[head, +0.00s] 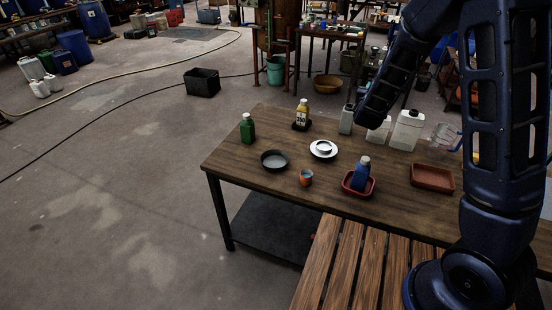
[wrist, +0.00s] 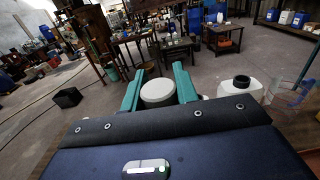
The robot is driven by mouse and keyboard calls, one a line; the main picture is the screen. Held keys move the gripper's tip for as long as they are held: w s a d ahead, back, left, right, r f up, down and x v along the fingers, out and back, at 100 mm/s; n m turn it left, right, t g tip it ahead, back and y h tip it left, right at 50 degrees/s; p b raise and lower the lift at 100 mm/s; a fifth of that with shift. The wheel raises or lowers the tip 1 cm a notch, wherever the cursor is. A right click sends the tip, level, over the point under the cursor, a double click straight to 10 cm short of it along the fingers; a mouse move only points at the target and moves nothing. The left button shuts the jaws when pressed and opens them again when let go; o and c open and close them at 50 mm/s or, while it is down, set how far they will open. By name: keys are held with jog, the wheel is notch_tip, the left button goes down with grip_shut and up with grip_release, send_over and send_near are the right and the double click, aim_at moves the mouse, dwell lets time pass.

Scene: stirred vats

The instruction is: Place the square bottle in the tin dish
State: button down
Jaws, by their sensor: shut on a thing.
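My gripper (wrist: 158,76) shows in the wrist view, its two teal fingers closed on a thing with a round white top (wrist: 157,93). The thing's body is hidden below its top, so I cannot tell its shape. In the head view my arm hides the fingers. A dark round dish with a grey inside, apparently the tin dish (head: 274,160), stands empty on the wooden table, left of my gripper. A green bottle (head: 248,130) stands left of it. A blue bottle (head: 361,175) stands in a red dish (head: 347,187). A grey bottle (head: 346,120) stands farther back.
A white jug (head: 407,130) stands right of my gripper; it also shows in the wrist view (wrist: 240,88).

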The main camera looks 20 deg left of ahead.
jog(key=s+a+n+g+y, duration=0.1)
jog(key=s+a+n+y, duration=0.15)
jog(key=s+a, duration=0.6)
jog(key=s+a+n+g+y, duration=0.1)
jog(key=s+a+y, duration=0.2)
jog(key=a, duration=1.1)
jog(key=s+a+n+y, duration=0.25)
jog(key=s+a, duration=0.35)
jog(key=a, duration=0.5)
notch_tip(320, 180, down, 19)
jog(key=shift+f+y, duration=0.15)
jog(key=shift+y, duration=0.15)
jog(key=shift+f, duration=0.1)
jog(key=c, duration=1.1)
grip_release()
jog(key=v, duration=1.2)
jog(key=shift+w+r, duration=0.1)
jog(key=shift+r, duration=0.2)
